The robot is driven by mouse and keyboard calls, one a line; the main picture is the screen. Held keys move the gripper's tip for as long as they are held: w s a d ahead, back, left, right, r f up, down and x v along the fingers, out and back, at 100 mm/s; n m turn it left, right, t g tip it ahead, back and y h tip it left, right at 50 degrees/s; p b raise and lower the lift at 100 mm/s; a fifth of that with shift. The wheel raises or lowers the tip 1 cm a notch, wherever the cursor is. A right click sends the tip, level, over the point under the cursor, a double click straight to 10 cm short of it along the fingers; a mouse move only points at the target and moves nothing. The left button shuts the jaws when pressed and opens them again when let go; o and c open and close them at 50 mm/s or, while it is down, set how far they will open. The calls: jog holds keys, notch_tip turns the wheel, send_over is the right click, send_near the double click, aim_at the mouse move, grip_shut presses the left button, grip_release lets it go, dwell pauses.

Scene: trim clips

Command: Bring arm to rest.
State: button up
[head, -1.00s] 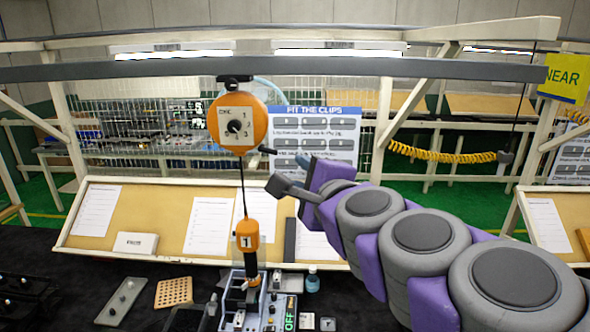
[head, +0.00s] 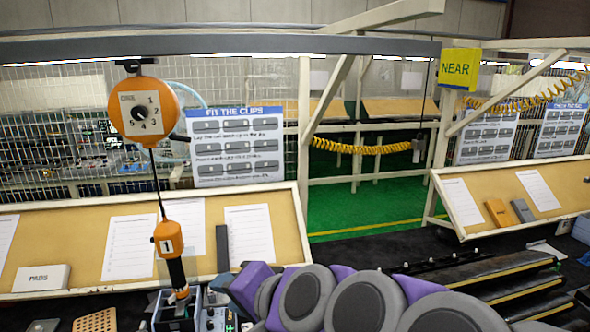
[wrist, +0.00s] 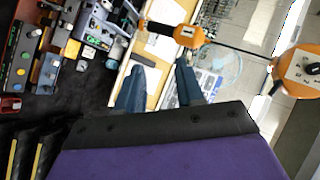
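My arm lies low across the bottom of the head view, grey joints and purple links, with its end toward the lower left. My gripper shows in the wrist view (wrist: 158,78) as two blue-grey fingers standing apart with nothing between them. Its fingertips are hard to make out in the head view. The orange hanging tool (head: 172,248) marked 1 hangs on a cable from the orange round balancer (head: 146,108). In the head view the tool hangs just left of my arm's end. Both also show in the wrist view, the tool (wrist: 176,32) beyond the fingers.
A grey overhead beam (head: 230,47) crosses the top. A slanted board (head: 80,240) with paper sheets stands behind the dark bench. A small box marked PADS (head: 40,279) and a perforated tan block (head: 96,320) are at lower left. Dark rails (head: 490,278) lie at right.

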jog(key=s+d+f+n+g+h+b, duration=0.1)
jog(key=s+d+f+g+h+b, duration=0.2)
jog(key=s+d+f, duration=0.4)
jog(key=s+d+f+n+g+h+b, duration=0.2)
jog(key=s+d+f, duration=0.5)
jog(key=f, duration=0.7)
jog(key=s+d+f+n+g+h+b, duration=0.1)
jog(key=s+d+f+g+h+b, duration=0.3)
jog(key=d+f, duration=0.6)
jog(key=s+f+b, duration=0.1)
jog(key=s+b, duration=0.1)
jog(key=s, duration=0.1)
jog(key=shift+d+n+g, duration=0.2)
jog(key=shift+n+g, duration=0.1)
